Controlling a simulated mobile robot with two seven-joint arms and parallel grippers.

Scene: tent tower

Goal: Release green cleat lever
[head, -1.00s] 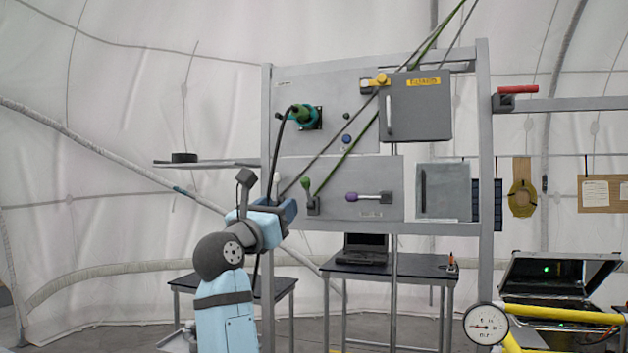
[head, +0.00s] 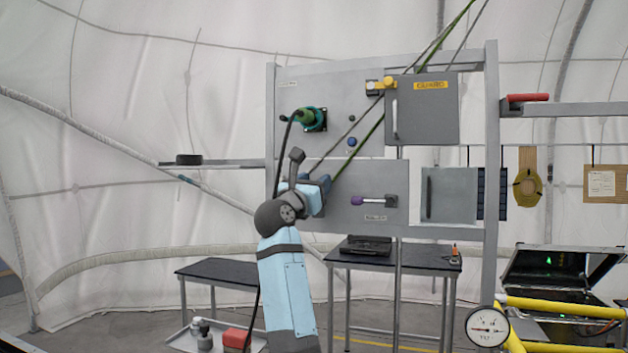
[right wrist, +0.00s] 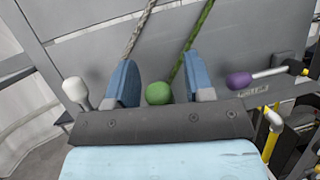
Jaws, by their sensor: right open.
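The green cleat lever's round knob (right wrist: 158,92) shows in the right wrist view between the two blue fingers of my right gripper (right wrist: 160,64). The fingers are open, with a visible gap on each side of the knob. A green rope (right wrist: 200,38) runs up the panel behind. In the head view my right gripper (head: 318,187) is in front of the panel's lower left part and hides the green lever. A purple-knobbed lever (head: 358,201) lies sideways to the right. A white knob (right wrist: 75,90) stands left of the fingers in the wrist view. My left gripper is not in view.
A grey guard box (head: 428,110) sticks out from the upper panel. A green connector with a black cable (head: 307,118) is above my gripper. A grey rope (right wrist: 137,32) runs beside the left finger.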

